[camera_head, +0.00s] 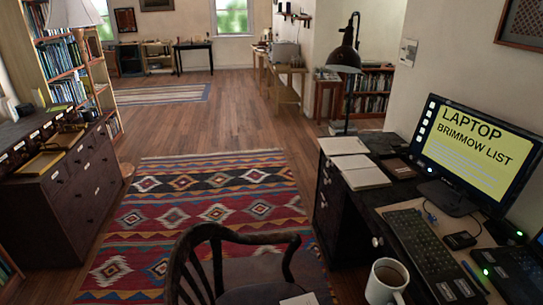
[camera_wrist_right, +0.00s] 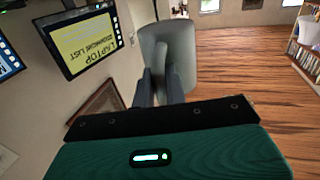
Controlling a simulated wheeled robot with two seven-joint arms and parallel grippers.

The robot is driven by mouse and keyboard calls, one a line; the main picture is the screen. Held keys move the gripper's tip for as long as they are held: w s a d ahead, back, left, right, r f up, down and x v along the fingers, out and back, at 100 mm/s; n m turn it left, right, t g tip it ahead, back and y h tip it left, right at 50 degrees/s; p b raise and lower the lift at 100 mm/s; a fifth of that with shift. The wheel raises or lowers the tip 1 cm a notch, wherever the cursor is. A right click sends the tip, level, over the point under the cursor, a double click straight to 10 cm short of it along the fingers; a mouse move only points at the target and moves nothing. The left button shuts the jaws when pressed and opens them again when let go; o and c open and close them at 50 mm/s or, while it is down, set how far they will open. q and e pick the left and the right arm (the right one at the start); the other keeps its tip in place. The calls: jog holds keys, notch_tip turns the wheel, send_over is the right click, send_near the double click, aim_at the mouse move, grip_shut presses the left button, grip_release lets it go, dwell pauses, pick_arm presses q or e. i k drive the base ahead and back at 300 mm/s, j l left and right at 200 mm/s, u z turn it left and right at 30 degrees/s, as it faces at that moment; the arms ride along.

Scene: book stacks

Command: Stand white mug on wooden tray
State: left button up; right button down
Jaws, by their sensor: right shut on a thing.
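The white mug (camera_head: 386,280) shows at the bottom of the head view, in front of the desk's near edge, with its brown inside visible and its handle toward me. In the right wrist view the mug (camera_wrist_right: 178,48) looks grey, and the fingers of my right gripper (camera_wrist_right: 160,88) are shut on its handle side. The floor shows behind it there, so it looks held in the air. The wooden tray (camera_head: 41,164) appears to be the shallow wooden-rimmed one on the dark cabinet at the left. My left gripper is not in view.
The dark desk (camera_head: 352,210) holds a monitor (camera_head: 480,150), a keyboard (camera_head: 430,255), open books (camera_head: 360,172) and a lamp (camera_head: 345,60). A wooden chair (camera_head: 230,240) stands at the bottom middle.

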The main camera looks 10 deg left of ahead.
aim_at(62, 138)
jog(key=j+u, duration=0.1)
jog(key=u, duration=0.3)
jog(key=j+u, duration=0.15)
jog(key=u, duration=0.25)
jog(key=j+u, duration=0.15)
jog(key=u, duration=0.25)
jog(key=i+j+u, duration=0.3)
jog(key=i+j, duration=0.2)
jog(key=j, duration=0.3)
jog(key=i+j+u, duration=0.35)
jog(key=i+j, duration=0.2)
jog(key=i+j+z, duration=0.1)
jog(key=i+z, duration=0.2)
jog(key=i, duration=0.2)
jog(key=i+j+z, duration=0.25)
jog(key=i, duration=0.2)
jog(key=i+j+z, duration=0.3)
jog(key=i, duration=0.2)
jog(key=i+l+z, duration=0.1)
jog(key=i, duration=0.6)
jog(key=i+l+z, duration=0.1)
jog(key=i, duration=0.6)
jog(key=i+l+u, duration=0.1)
jog(key=i+u, duration=0.35)
jog(key=i+l+u, duration=0.4)
jog(key=i, duration=0.25)
jog(key=j, duration=0.1)
